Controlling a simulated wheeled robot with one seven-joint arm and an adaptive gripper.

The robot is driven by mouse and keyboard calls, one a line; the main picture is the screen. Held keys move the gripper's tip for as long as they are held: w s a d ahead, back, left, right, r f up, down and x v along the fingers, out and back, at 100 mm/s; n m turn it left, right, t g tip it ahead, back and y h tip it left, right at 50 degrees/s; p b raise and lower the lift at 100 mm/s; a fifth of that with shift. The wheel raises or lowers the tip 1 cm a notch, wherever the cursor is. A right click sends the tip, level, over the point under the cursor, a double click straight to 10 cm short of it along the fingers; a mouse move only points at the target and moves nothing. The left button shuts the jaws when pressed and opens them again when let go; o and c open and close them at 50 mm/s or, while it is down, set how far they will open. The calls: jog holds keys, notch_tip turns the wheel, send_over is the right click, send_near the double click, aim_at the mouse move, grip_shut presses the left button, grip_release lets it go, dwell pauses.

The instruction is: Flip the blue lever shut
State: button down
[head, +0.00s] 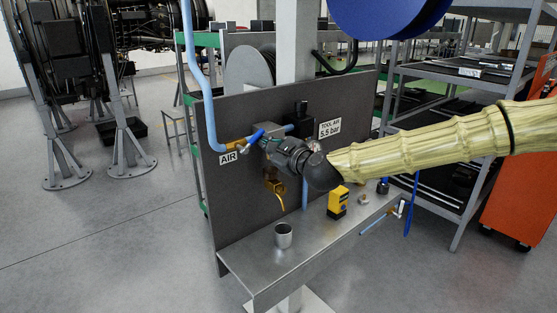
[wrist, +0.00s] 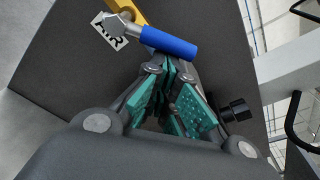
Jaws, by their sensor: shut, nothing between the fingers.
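The blue lever (head: 255,137) sits on a brass valve (head: 237,146) in the light blue air pipe, by the "AIR" label (head: 228,158). In the head view it slants up to the right, with its right end close to my gripper (head: 265,143). In the wrist view the blue lever (wrist: 168,42) extends right from a metal stem on the brass valve body (wrist: 132,10). My gripper (wrist: 172,72) is shut and empty, its teal-padded fingers just below the lever's sleeve. I cannot tell whether they touch it. My gripper and wrist hide part of the pipe in the head view.
A dark panel (head: 240,200) stands behind the valve. A black regulator (head: 302,115) is to the right. The steel shelf below (head: 262,268) holds a metal cup (head: 283,235) and a yellow device (head: 338,203). A blue reel (head: 385,12) hangs above.

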jog(key=r+n+b, duration=0.1)
jog(key=n, duration=0.1)
jog(key=r+n+b, duration=0.1)
jog(key=n+b, duration=0.1)
jog(key=s+a+r+n+t+b, duration=0.1)
jog(key=n, duration=0.1)
jog(key=shift+a+r+n+b, duration=0.1)
jog(key=shift+r+n+b, duration=0.05)
jog(key=shift+n+b, duration=0.25)
jog(key=shift+s+a+r+n+b, duration=0.15)
jog(key=shift+a+r+n+b, duration=0.15)
jog(key=shift+n, duration=0.25)
jog(key=shift+s+a+r+n+b, duration=0.1)
jog(key=shift+r+n+b, duration=0.1)
jog(key=shift+n+b, duration=0.3)
jog(key=shift+s+a+r+n+b, duration=0.15)
jog(key=shift+r+n+b, duration=0.1)
jog(key=shift+n, duration=0.4)
jog(key=shift+d, duration=0.1)
jog(key=b, duration=0.3)
send_near(259, 131)
jog(key=shift+w+d+r, duration=0.1)
jog(key=shift+d, duration=0.5)
jog(key=shift+w+d+r, duration=0.1)
jog(key=shift+d+r, duration=0.05)
jog(key=shift+d, duration=0.5)
